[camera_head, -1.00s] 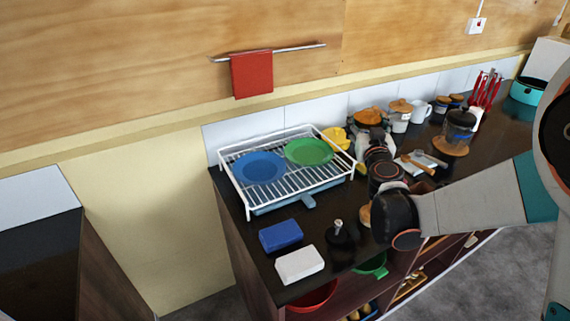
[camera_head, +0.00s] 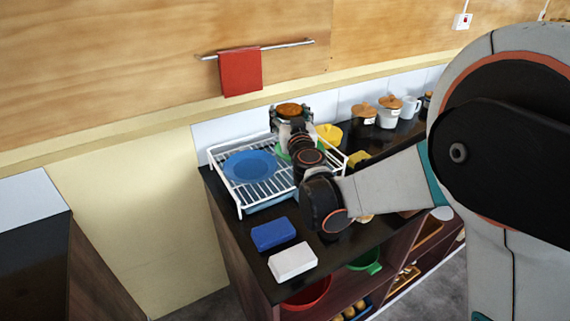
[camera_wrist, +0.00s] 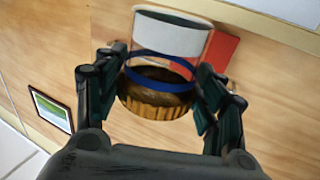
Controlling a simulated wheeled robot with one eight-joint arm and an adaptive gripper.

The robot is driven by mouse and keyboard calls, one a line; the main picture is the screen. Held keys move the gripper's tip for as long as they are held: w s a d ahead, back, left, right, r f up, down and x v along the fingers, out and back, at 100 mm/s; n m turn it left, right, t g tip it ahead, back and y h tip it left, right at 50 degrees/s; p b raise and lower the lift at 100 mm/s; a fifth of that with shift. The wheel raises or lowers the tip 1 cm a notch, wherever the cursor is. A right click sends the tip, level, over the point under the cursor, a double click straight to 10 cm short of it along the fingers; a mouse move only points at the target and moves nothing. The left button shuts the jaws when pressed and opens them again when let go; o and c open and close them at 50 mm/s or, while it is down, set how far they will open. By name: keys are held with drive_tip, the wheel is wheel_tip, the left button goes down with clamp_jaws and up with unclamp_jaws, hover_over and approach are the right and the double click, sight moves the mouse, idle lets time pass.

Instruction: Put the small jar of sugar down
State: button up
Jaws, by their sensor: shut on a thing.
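My gripper (camera_head: 291,119) is shut on the small jar of sugar (camera_head: 290,108). It holds the jar above the back of the white dish rack (camera_head: 238,203), close to the wall. Only the jar's brown lid shows clearly in the head view. In the wrist view the jar (camera_wrist: 168,38) sits between my two fingers, with clear glass, pale contents, a blue band and a ribbed brown lid. The jar appears clear of any surface.
A blue plate (camera_head: 249,167) lies on the rack; a green plate is mostly hidden by my arm. A blue block (camera_head: 272,234) and a white block (camera_head: 292,261) lie in front. Lidded jars (camera_head: 388,111), a white mug (camera_head: 409,107) and a yellow item (camera_head: 329,134) stand along the wall.

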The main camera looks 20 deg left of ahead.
wheel_tip(320, 180, down, 16)
drive_tip(key=b, duration=0.4)
drive_tip(key=shift+f+b, duration=0.15)
drive_tip(key=shift+b, duration=0.2)
drive_tip(key=o, duration=1.3)
drive_tip(key=shift+c, duration=0.2)
